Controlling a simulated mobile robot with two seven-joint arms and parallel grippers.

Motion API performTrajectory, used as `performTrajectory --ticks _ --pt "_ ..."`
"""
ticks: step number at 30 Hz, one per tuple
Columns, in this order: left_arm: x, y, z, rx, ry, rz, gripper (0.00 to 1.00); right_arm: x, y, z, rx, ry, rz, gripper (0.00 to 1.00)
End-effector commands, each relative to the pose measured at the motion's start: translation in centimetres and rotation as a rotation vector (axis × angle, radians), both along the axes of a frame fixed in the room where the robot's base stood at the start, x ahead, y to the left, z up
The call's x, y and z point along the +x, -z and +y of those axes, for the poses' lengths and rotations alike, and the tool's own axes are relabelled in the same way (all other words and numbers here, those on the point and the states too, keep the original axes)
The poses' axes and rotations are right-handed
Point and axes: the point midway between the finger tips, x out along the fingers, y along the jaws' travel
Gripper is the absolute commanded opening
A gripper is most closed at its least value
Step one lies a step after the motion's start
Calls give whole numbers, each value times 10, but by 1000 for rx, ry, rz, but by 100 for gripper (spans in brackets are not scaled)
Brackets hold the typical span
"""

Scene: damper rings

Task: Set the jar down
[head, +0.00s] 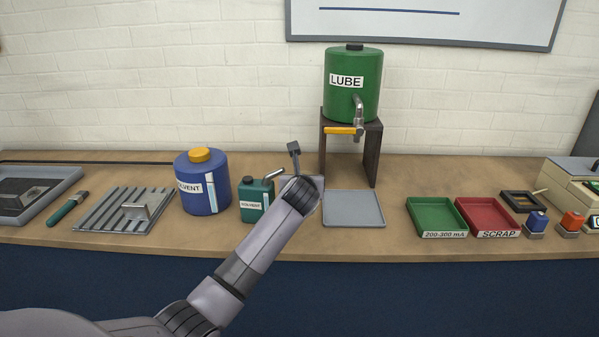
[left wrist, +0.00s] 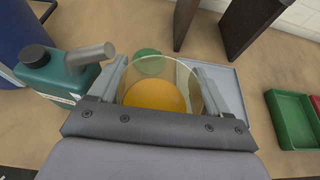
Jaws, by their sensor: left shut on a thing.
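In the left wrist view, a clear jar (left wrist: 188,82) with amber contents (left wrist: 155,97) sits between the two fingers of my left gripper (left wrist: 162,80), which is shut on it. In the head view my left wrist hides the jar, and the left gripper (head: 300,185) is mostly covered too, between the green solvent can and the grey tray. The grey tray (head: 353,208) lies just to the right of the gripper; it also shows behind the right finger in the wrist view (left wrist: 235,88). I cannot tell how high the jar is above the bench. My right gripper is not in view.
The green solvent can (head: 254,201) stands close on the left, beside the blue solvent drum (head: 205,190). The LUBE tank (head: 352,88) on its dark stand (head: 372,150) is behind. Green (head: 434,216) and red (head: 485,216) trays lie right. A green round thing (left wrist: 149,60) shows beyond the jar.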

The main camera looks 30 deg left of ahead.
Motion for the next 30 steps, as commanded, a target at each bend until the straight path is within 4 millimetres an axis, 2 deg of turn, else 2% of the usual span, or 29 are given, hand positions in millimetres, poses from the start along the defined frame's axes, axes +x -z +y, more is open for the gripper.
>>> performTrajectory --ticks 6,19,30 --pt "4 -2 13 3 -17 -4 32 0 0 0 0 0 1 43" --pt "3 -2 14 4 -18 -3 32 -1 1 0 -1 0 3 43" --pt "3 36 13 1 -17 -2 32 -2 12 0 -1 0 4 43"
